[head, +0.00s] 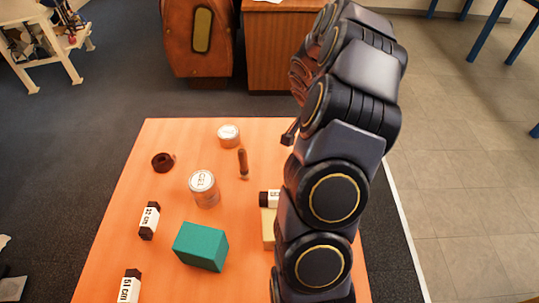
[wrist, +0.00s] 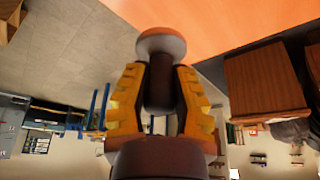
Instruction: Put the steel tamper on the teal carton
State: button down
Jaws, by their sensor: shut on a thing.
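The teal carton (head: 201,246) sits on the orange table, left of my arm in the head view, with a bare flat top. In the wrist view my gripper (wrist: 160,95) is shut on the steel tamper (wrist: 161,44). Its dark handle is between the yellow pads, and its rounded pale metal end points away from the wrist. The tamper is clear of the carton, which does not show in the wrist view. In the head view my arm hides most of the gripper; a small dark piece sticks out left of the arm, and I cannot tell what it is.
On the orange table (head: 130,190) stand a large tin (head: 204,187), a smaller tin (head: 228,135), a dark ring (head: 163,162) and an upright brown-handled tool (head: 243,164). Labelled blocks (head: 149,221) (head: 130,287) lie left of the carton. A yellowish block (head: 268,229) is partly behind my arm.

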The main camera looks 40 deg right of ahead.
jog(key=w+a+r, duration=0.1)
jog(key=w+a, duration=0.5)
jog(key=a, duration=0.3)
notch_tip(320, 180, up, 4)
send_over(191, 234)
jog(key=a, duration=0.2)
notch_tip(191, 234, down, 3)
jog(key=shift+d, duration=0.1)
jog(key=shift+w+f, duration=0.1)
jog(key=shift+f, duration=2.15)
jog(key=shift+f, duration=0.1)
jog(key=c, duration=1)
grip_release()
jog(key=shift+o, duration=0.2)
